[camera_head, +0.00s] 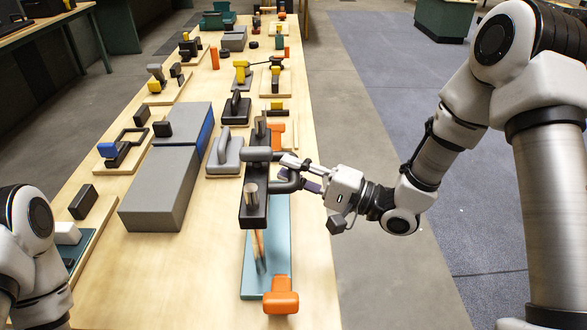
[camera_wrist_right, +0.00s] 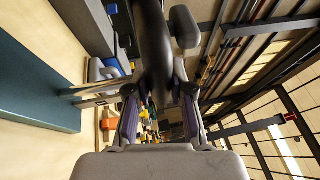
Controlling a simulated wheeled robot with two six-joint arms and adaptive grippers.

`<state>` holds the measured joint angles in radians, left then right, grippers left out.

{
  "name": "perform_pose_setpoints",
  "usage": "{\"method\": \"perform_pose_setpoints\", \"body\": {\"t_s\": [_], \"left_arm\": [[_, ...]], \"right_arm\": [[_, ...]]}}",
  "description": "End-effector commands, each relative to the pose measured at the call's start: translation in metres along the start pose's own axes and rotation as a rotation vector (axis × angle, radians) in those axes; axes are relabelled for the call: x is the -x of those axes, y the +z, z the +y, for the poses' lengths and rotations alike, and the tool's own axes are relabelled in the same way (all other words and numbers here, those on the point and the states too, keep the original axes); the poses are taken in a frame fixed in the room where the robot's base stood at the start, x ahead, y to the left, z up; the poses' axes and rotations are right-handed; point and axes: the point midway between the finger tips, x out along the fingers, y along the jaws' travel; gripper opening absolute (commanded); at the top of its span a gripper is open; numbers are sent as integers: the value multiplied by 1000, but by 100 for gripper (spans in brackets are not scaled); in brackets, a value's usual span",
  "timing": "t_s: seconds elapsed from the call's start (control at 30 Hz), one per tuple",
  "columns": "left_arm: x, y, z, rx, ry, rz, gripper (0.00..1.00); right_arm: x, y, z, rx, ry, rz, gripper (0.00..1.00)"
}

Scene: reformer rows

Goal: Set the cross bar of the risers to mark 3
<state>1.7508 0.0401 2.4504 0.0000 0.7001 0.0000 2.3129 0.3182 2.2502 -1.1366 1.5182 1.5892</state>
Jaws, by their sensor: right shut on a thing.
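The risers have a teal base plate (camera_head: 282,235) lying along the table's right side. A dark cross bar (camera_head: 254,208) sits raised above it, with the metal post tops (camera_head: 250,188) sticking up through it. Part of a post (camera_head: 258,250) shows below the bar; its marks are too small to read. My right gripper (camera_head: 293,176) reaches in from the right and is shut on the cross bar's dark handle. In the right wrist view the dark handle (camera_wrist_right: 155,50) lies between the fingers, and the teal base (camera_wrist_right: 35,90) is at left. My left gripper is out of view.
An orange handle (camera_head: 281,298) stands at the base's near end. A grey handled block (camera_head: 226,155) and a long grey box (camera_head: 160,190) stand to the left. Several other fixtures line the table behind. The floor at right is clear.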

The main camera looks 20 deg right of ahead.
Motion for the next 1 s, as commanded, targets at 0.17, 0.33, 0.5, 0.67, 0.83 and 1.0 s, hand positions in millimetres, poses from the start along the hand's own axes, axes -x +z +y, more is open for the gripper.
{"method": "perform_pose_setpoints", "body": {"t_s": [0.17, 0.33, 0.5, 0.67, 0.83, 1.0], "left_arm": [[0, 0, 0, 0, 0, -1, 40], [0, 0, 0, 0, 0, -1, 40], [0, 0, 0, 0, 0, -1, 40], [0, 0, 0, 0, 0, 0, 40], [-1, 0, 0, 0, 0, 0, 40], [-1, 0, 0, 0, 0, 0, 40]], "right_arm": [[-1, -1, -6, 6, -17, -1, 0], [-1, -2, -7, 8, -19, 0, 42], [-1, -1, -5, 6, -15, -1, 48], [0, -1, -4, 4, -13, 0, 48], [16, -3, -5, 1, -14, 5, 48], [47, -3, -5, -1, -18, 7, 48]]}}
